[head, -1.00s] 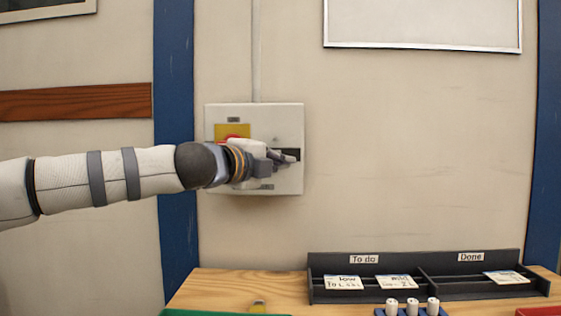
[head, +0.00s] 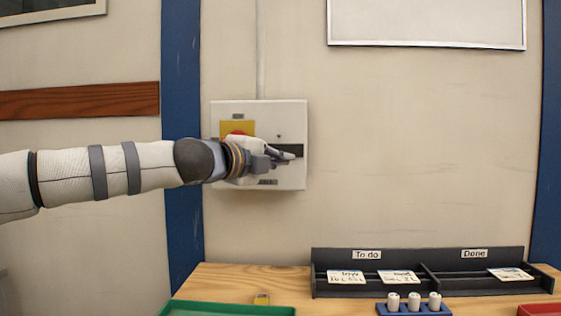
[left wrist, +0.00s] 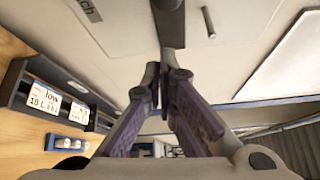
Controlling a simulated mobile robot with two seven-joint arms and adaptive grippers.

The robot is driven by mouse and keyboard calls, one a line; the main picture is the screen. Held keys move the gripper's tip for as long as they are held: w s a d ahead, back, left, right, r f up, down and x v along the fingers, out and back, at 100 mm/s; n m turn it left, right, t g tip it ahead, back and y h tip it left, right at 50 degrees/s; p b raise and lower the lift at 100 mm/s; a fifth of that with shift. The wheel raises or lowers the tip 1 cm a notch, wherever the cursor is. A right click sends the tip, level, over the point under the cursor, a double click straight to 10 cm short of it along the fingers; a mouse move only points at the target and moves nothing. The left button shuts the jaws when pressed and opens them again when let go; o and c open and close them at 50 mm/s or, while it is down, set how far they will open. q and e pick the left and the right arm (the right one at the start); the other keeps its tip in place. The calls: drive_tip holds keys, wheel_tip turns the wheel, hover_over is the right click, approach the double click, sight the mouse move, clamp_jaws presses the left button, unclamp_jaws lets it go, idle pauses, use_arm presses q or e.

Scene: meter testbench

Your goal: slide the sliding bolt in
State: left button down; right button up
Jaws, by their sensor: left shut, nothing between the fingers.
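A pale switch box (head: 294,179) is on the wall, with a yellow plate and red knob (head: 238,129) at its upper left. A dark horizontal slot or bar (head: 295,150) at its right side is where the sliding bolt appears to be; I cannot separate the bolt from its slot. My left gripper (head: 293,156) is shut and empty, its fingertips in front of the dark bar's lower edge. In the left wrist view the dark strip (left wrist: 169,24) lies just beyond the fingertips (left wrist: 161,76); contact is unclear. My right gripper is not in view.
Below is a wooden bench (head: 225,280) with a dark card rack (head: 420,290), a blue holder with white cylinders (head: 414,308), a green tray (head: 228,308) and a red tray's edge (head: 540,309). The wall right of the box is clear.

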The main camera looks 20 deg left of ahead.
use_arm(q)
drive_tip(key=v, duration=0.9)
drive_tip(key=shift+s, duration=0.5)
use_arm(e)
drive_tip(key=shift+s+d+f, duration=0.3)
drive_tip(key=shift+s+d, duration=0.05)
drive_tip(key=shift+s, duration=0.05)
use_arm(q)
drive_tip(key=shift+d, duration=0.2)
